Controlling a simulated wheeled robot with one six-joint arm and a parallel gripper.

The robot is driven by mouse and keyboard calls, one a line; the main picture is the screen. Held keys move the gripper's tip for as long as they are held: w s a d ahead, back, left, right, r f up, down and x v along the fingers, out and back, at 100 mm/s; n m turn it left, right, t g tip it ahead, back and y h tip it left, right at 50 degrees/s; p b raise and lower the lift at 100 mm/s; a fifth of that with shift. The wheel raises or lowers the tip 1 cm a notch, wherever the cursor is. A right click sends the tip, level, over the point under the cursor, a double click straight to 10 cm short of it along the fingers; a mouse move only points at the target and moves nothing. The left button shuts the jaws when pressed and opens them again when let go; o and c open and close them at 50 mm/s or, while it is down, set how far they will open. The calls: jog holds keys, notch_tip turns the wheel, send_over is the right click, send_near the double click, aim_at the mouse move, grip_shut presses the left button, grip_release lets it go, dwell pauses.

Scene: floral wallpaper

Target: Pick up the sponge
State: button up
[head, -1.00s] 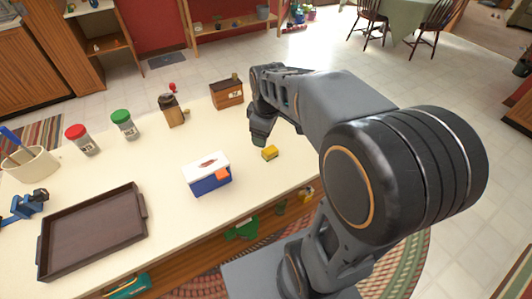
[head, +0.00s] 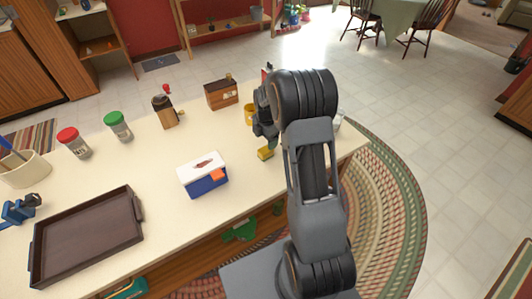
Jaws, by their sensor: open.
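The sponge (head: 265,153) is a small yellow block with a darker side, lying on the cream counter near its front edge. My gripper (head: 265,131) hangs close to the sponge, just behind or above it in the picture. It is open, and I see nothing held in it. My arm hides part of the counter to the right, and the exact gap between fingers and sponge is too small to tell.
A blue and white box (head: 203,177) stands left of the sponge. A yellow mug (head: 249,115) and a wooden box (head: 221,93) stand behind. A dark tray (head: 88,238), a grinder (head: 165,112) and two shakers, red-lidded (head: 73,142) and green-lidded (head: 118,126), are farther left.

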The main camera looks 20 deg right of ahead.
aim_at(266, 149)
jog(key=shift+s+f+p, duration=0.1)
jog(key=shift+f+p, duration=0.35)
jog(key=shift+f, duration=2.95)
jog(key=c, duration=1)
jog(key=shift+r, duration=0.1)
jog(key=shift+r, duration=0.2)
jog(key=r, duration=0.3)
jog(key=shift+s+a, duration=0.1)
jog(key=shift+s, duration=0.1)
jog(key=s+a+r+b, duration=0.1)
jog(key=s+a+r, duration=0.2)
jog(key=s+r, duration=0.6)
jog(key=s, duration=0.4)
jog(key=shift+a+r+b, duration=0.2)
jog(key=shift+a+b, duration=0.1)
jog(key=shift+b, duration=0.1)
